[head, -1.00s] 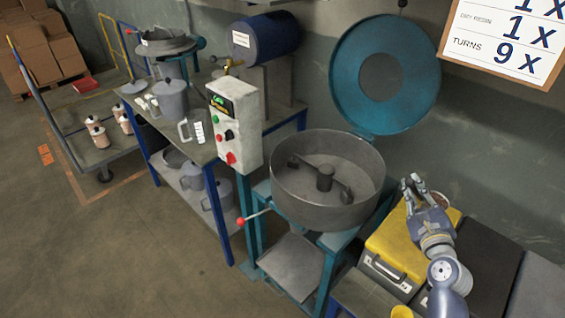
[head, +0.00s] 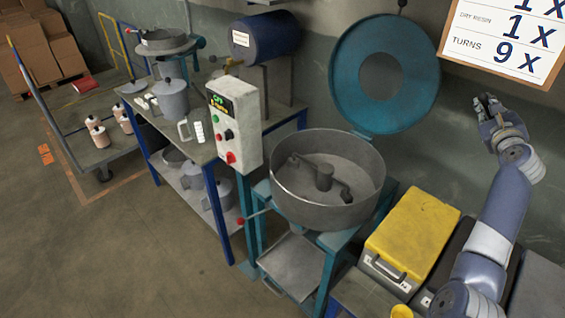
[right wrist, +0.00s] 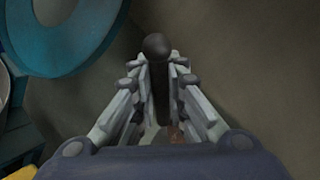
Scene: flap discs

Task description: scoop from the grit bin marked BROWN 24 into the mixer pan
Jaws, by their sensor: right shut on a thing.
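The mixer pan (head: 283,203) is a round grey tub on a teal stand, open, with mixing arms (head: 325,177) inside. Its teal ring-shaped lid (head: 350,75) stands raised behind it. My right gripper (head: 487,107) is up at the right, apart from the pan and in front of the wall. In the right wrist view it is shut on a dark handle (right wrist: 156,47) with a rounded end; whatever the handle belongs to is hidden. A bin with a yellow lid (head: 412,235) stands right of the pan. I cannot read a BROWN 24 mark on any bin. My left gripper is out of view.
Dark-lidded bins stand right of the yellow one, partly behind my arm. A control box (head: 234,122) stands left of the pan. A card with recipe numbers (head: 510,40) hangs top right. A bench (head: 205,150) with pots and a cart (head: 85,165) are on the left.

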